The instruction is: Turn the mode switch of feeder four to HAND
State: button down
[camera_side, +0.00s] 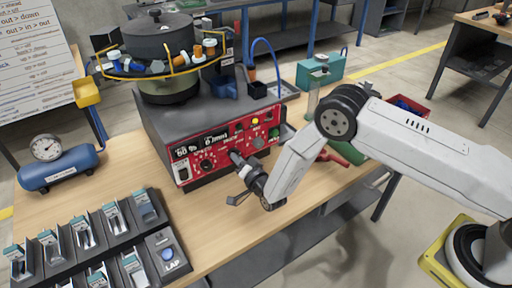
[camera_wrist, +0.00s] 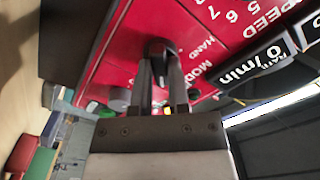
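The red control panel (camera_side: 213,150) is on the front of the grey feeder under the round bowl. In the wrist view, the red panel (camera_wrist: 120,70) fills the top, with the words HAND and MODE printed right of a dark knob (camera_wrist: 160,46). My gripper (camera_wrist: 162,62) has its two fingers apart, one on each side of this knob. Whether they touch it is unclear. The knob's pointer is hidden, so its setting cannot be read. In the side view, my gripper (camera_side: 243,168) is close to the panel's lower right part and covers some of it.
Dark bowl (camera_side: 160,38) with colored parts sits on the feeder. A blue air tank (camera_side: 60,168) with a gauge stands left. A rack of several slotted units (camera_side: 95,240) with a LAP button is front left. A green box (camera_side: 320,70) stands behind. Bare table lies between rack and panel.

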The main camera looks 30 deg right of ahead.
jog(key=shift+n, duration=0.3)
jog(key=shift+d+n, duration=0.1)
jog(key=shift+n, duration=8.6)
jog(key=c, duration=0.6)
grip_release()
jog(key=shift+s, duration=0.2)
